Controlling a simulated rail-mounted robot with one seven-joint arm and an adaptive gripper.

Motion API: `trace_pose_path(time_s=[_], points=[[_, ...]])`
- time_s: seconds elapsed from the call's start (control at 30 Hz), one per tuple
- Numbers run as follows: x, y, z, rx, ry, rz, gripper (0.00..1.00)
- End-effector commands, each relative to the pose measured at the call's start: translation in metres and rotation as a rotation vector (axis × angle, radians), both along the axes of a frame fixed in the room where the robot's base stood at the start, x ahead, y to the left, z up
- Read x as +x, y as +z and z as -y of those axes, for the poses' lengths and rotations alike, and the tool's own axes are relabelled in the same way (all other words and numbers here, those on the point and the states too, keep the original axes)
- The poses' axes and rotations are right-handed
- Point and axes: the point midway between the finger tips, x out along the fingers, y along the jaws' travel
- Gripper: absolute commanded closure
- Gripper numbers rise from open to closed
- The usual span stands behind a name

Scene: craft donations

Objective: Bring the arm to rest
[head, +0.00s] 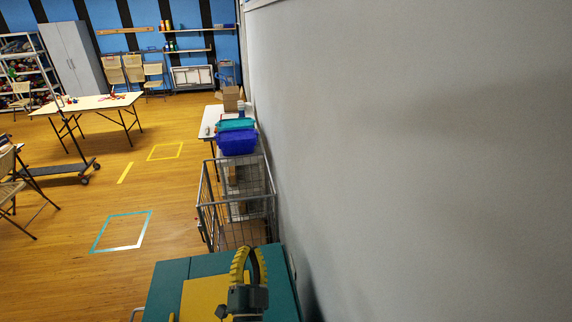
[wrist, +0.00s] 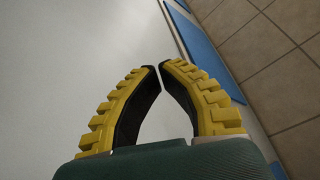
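My gripper (head: 249,250) shows at the bottom centre of the head view, with curved yellow fingers close to the grey wall on the right. In the wrist view the two ribbed yellow fingers of my gripper (wrist: 159,66) curve inward, and their tips come together with hardly a gap. Nothing shows between the fingers. The gripper is clear of every object in view. Most of my arm is out of the pictures.
The grey wall (head: 420,150) fills the right side. A wire cage cart (head: 207,222) stands ahead, with a blue bin (head: 237,143) beyond. A white table (head: 100,102) stands far left. The wooden floor (head: 165,192) between is mostly clear.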

Motion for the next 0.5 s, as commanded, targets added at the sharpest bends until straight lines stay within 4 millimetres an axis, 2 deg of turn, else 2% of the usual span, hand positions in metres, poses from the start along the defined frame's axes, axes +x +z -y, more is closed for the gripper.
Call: trace_pose_path(time_s=[0.03,0.1,0.17,0.2,0.27,0.3,0.37,0.4,0.5], points=[[0.0,0.044,0.018,-0.027,-0.011,0.054,1.0],[-0.007,0.099,0.039,-0.083,-0.023,0.118,1.0],[-0.018,0.146,0.057,-0.139,-0.04,0.169,1.0],[-0.028,0.176,0.069,-0.181,-0.055,0.198,1.0],[-0.048,0.22,0.086,-0.251,-0.083,0.237,1.0],[-0.064,0.248,0.097,-0.301,-0.109,0.257,1.0],[-0.092,0.286,0.113,-0.377,-0.154,0.277,1.0],[-0.113,0.308,0.122,-0.424,-0.187,0.281,1.0],[-0.167,0.345,0.138,-0.524,-0.27,0.262,1.0]])
